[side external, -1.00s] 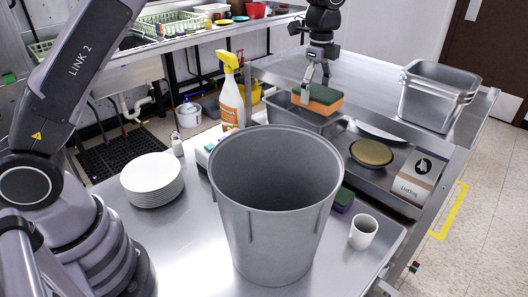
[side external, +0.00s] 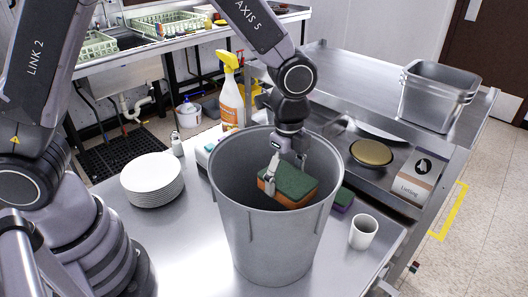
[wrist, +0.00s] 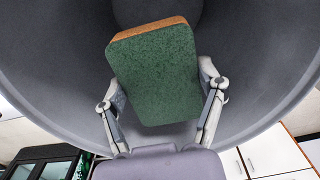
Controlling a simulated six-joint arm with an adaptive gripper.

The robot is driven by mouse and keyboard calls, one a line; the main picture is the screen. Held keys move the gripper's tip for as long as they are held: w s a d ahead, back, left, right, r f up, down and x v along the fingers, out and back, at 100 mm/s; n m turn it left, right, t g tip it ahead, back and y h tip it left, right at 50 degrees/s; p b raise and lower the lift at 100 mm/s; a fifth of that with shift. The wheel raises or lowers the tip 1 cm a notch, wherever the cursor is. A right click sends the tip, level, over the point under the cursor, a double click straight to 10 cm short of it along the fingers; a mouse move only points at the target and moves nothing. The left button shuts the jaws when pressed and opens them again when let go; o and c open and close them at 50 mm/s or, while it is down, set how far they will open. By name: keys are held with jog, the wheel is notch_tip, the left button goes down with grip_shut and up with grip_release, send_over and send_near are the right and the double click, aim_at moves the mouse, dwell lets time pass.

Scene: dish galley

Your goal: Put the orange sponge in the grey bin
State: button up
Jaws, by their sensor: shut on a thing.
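The orange sponge (side external: 289,188) has a green scouring top and an orange body. My gripper (side external: 283,172) is shut on it, with a finger on each side. It hangs tilted in the mouth of the grey bin (side external: 275,240), below the near rim's level in the side view. In the wrist view the sponge's green face (wrist: 155,75) fills the middle between my gripper's fingers (wrist: 160,95), and the bin's inner wall (wrist: 50,60) surrounds it. The bin's floor is hidden in the side view.
A stack of white plates (side external: 152,180) is left of the bin, and a white cup (side external: 363,232) is right of it. A spray bottle (side external: 231,95) stands behind. A purple-and-green sponge (side external: 343,199) lies close to the bin's right side. Grey tubs (side external: 438,95) sit on the back shelf.

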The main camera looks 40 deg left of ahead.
notch_tip(320, 180, down, 21)
dwell(0.4)
jog(key=o, duration=0.7)
jog(key=shift+f, duration=0.15)
